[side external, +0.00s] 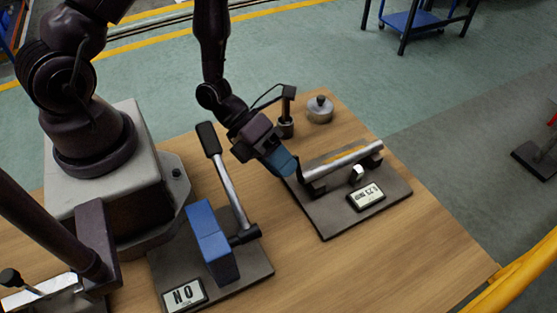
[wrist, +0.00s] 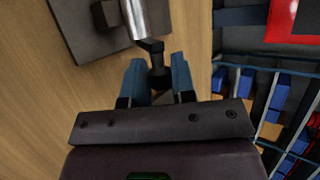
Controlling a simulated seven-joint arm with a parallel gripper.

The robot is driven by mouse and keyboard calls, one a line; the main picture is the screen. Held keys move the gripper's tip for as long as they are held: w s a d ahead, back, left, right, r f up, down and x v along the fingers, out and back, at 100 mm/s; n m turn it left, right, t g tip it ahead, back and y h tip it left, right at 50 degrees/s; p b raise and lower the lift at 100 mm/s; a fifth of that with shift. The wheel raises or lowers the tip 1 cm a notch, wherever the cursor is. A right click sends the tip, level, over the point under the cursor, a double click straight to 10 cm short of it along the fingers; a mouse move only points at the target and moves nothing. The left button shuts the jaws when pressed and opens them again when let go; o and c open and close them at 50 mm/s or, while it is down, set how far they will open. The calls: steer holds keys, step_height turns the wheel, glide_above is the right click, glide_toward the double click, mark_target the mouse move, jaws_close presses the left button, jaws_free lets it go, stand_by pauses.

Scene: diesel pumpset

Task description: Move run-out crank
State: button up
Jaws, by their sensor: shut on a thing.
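The run-out crank assembly has a pale metal shaft (side external: 345,158) lying across black supports on a dark base plate (side external: 330,222), with a small label (side external: 366,196) in front. My gripper (side external: 284,165) reaches down to the left end of the shaft, its blue fingers covering the crank handle in the side view. In the wrist view the blue fingers (wrist: 160,80) stand on both sides of the dark crank handle (wrist: 158,78), shut on it. The handle joins a black arm at the end of the silver shaft (wrist: 139,18).
Left of my gripper stands a lever (side external: 231,185) with a black grip, beside a blue block (side external: 211,240) on another plate. A round grey metal piece (side external: 320,109) sits behind. Bare wooden table (side external: 390,260) lies front right; a yellow rail (side external: 520,275) is beyond its edge.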

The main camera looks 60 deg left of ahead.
steer(key=shift+d+r+m+g+y, duration=0.15)
steer(key=shift+d+m+y, duration=0.15)
steer(key=shift+d+y, duration=0.6)
steer(key=shift+d+r+m+g+y, duration=0.15)
steer(key=shift+d+m+y, duration=0.15)
steer(key=shift+y, duration=1.1)
steer(key=shift+w, duration=0.1)
steer(key=o, duration=0.9)
steer(key=shift+a, duration=0.1)
steer(key=shift+a, duration=0.1)
